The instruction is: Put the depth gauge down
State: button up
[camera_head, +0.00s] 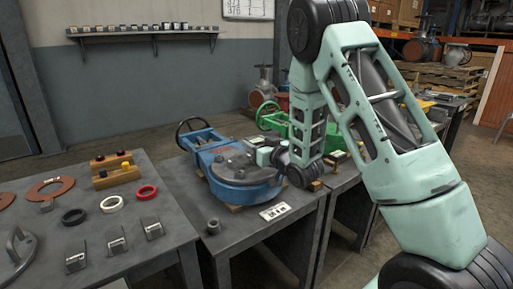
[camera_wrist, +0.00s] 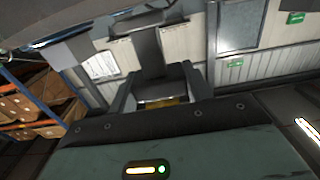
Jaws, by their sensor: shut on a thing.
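My gripper (camera_head: 250,158) is over the blue valve body on the middle table, with its end pointing left. In the wrist view its two fingers (camera_wrist: 160,92) are shut on a grey metal piece (camera_wrist: 147,45), seemingly the depth gauge. A dark bar of it stretches away from the fingers. In the head view the held piece is small and hard to tell from the grey top of the valve, so I cannot tell whether it touches the valve.
The blue valve body (camera_head: 240,190) has a black handwheel (camera_head: 194,132) behind it. A white label card (camera_head: 275,212) and a grey nut-like part (camera_head: 213,226) lie in front. The left table (camera_head: 100,205) holds rings, a wooden block (camera_head: 114,170) and several small metal stands. A green valve (camera_head: 275,118) stands behind.

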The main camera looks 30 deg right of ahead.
jog(key=shift+f, duration=0.15)
jog(key=shift+f, duration=0.15)
jog(key=o, duration=1.3)
jog(key=shift+o, duration=0.5)
